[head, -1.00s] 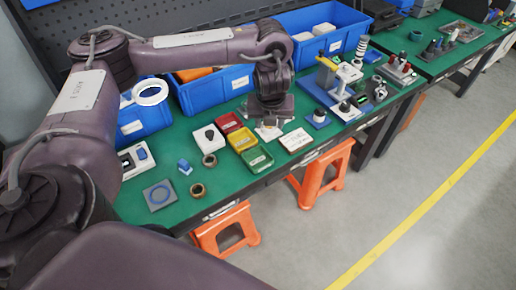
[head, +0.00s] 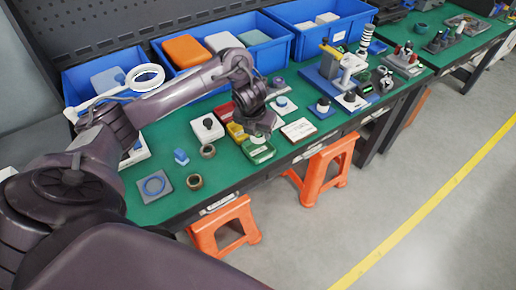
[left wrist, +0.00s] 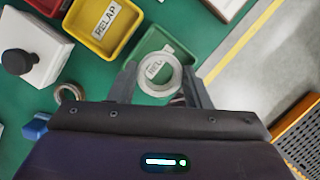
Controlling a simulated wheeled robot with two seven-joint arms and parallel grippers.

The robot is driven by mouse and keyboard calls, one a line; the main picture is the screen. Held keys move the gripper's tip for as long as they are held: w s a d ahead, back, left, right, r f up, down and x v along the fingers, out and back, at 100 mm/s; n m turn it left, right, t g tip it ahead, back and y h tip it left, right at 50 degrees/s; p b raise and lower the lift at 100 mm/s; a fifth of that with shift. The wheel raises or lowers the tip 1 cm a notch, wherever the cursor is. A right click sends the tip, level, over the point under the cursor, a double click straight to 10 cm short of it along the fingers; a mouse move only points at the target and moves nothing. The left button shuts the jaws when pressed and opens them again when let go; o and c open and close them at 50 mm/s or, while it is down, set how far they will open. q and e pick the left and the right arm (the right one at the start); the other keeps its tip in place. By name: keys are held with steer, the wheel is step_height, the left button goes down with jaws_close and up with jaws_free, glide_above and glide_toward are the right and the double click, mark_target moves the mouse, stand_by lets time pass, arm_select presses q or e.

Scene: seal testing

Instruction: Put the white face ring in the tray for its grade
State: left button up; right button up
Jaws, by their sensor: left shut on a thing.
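The white face ring (left wrist: 176,80) is between the two fingertips of my left gripper (left wrist: 160,88) in the left wrist view. The gripper is shut on it. Through the ring's hole I see part of a label in the green tray (left wrist: 187,55). In the head view my left gripper (head: 259,134) is over the green tray (head: 262,156), at the front of a row of trays. The yellow tray (head: 236,132) is behind it, and its label reads RELAP in the left wrist view. The red tray (head: 222,112) is partly hidden. My right gripper is not in view.
A white labelled plate (head: 298,130) is to the right. Blue bins (head: 215,75) line the back. Orange stools (head: 325,170) stand below the front edge.

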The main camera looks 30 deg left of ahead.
mark_target(259, 150)
arm_select(q)
step_height(259, 150, down, 2)
step_height(259, 150, down, 4)
steer(key=shift+f, duration=0.1)
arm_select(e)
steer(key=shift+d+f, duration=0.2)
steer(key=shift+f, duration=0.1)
arm_select(q)
steer(key=shift+f, duration=0.1)
steer(key=shift+f, duration=0.15)
steer(key=o, duration=0.8)
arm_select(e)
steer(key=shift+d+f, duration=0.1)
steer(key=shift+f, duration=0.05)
